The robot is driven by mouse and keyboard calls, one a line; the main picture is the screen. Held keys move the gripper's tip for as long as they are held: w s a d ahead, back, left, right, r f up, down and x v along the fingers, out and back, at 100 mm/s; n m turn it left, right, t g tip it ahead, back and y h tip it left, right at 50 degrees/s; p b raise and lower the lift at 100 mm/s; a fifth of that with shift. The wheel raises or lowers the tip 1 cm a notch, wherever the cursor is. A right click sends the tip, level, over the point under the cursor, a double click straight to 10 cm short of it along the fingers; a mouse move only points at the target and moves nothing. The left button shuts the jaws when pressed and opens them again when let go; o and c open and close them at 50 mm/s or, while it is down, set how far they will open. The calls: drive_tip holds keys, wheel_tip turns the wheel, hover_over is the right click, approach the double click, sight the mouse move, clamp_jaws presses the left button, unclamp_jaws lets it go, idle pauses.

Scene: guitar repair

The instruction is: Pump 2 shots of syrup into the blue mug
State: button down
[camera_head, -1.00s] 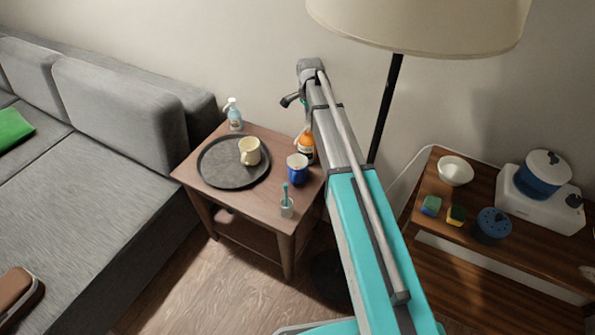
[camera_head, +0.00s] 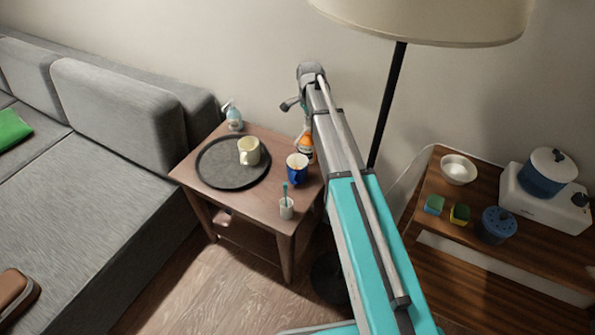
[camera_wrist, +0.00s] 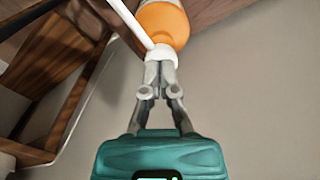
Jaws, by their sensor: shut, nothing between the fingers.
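The orange syrup bottle (camera_head: 306,146) stands on the small wooden table, beside and behind the blue mug (camera_head: 297,172). My arm partly covers the bottle in the head view. In the wrist view the orange bottle (camera_wrist: 164,24) has a white pump with a long white spout. My gripper (camera_wrist: 160,58) is shut, with its fingertips at the white pump top and nothing between them. The fingertips appear to touch the pump top, but I cannot tell how far it is pressed. The mug is upright with a pale inside. Its contents are too small to make out.
A dark round tray (camera_head: 215,178) holds a cream mug (camera_head: 249,151). A clear bluish pump bottle (camera_head: 234,119) stands behind the tray. A small cup with a teal brush (camera_head: 286,207) stands at the table's front. A lamp pole (camera_head: 386,105) rises right of my arm.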

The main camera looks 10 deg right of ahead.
drive_tip(key=shift+r, duration=0.1)
drive_tip(key=shift+r+p, duration=1.85)
drive_tip(key=shift+p, duration=0.2)
wheel_tip(320, 180, up, 6)
drive_tip(key=p, duration=0.6)
idle(0.5)
drive_tip(key=s+d+r+n+p, duration=0.1)
drive_tip(key=s+r+n+p, duration=0.2)
drive_tip(key=s+n, duration=1)
drive_tip(key=s, duration=1.6)
